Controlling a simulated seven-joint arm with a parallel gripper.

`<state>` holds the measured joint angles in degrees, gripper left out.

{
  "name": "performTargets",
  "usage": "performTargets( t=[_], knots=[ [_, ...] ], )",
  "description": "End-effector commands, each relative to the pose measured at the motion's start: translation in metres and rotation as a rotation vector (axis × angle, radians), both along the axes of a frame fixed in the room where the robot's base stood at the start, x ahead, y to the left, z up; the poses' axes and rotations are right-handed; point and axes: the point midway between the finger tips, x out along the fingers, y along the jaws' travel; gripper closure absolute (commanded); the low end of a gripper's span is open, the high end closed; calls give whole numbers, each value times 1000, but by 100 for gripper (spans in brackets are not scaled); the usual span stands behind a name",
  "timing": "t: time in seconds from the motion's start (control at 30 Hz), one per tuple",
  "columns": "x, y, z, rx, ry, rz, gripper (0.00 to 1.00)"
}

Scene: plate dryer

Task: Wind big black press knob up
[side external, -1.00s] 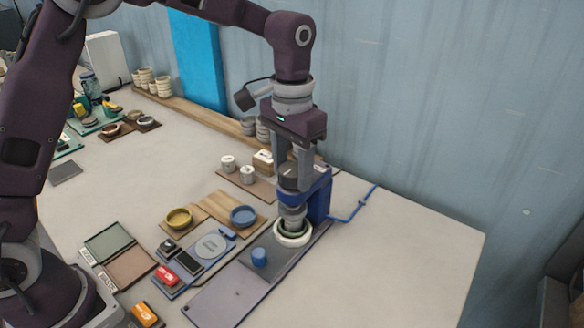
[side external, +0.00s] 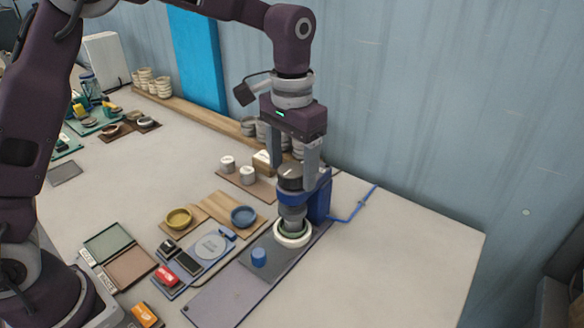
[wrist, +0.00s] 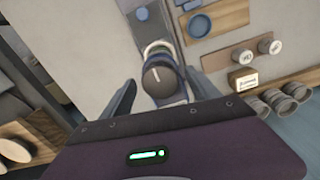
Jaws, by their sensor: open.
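The big black press knob (side external: 290,173) is a dark round cap with a pale line on its top. It sits on top of the blue press (side external: 318,198), above a grey column that reaches down to a pale ring with green (side external: 293,234). In the wrist view the knob (wrist: 160,78) lies between and beyond my two fingers. My gripper (side external: 294,167) is open, pointing down, with one finger on each side of the knob. In the wrist view the fingers (wrist: 162,92) look clear of it. Whether the fingertips reach down to its sides is hard to tell.
A blue cylinder (side external: 259,257) stands on the press's base plate (side external: 222,297). A yellow bowl (side external: 179,219) and a blue bowl (side external: 243,216) sit on wooden boards to the left. Stacked pale cups (side external: 249,127) stand behind, near the wall.

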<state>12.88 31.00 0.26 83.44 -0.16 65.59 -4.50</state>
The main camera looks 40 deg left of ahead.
Motion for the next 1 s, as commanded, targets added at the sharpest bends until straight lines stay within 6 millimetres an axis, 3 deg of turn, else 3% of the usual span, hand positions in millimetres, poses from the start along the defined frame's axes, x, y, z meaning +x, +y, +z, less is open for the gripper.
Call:
performTargets(
  t=[0.13, 0.3, 0.67, 0.77, 0.9, 1.0],
  knots=[
    [1, 0, 32, -2, -7, 0, 30],
    [1, 0, 57, -1, -5, 1, 30],
    [-3, 2, 66, -2, -9, 3, 30],
    [-26, 17, 89, -15, -61, 19, 30],
    [-104, 54, 126, -37, -202, 62, 30],
    [-164, 73, 127, -44, -308, 91, 30]
  ],
)
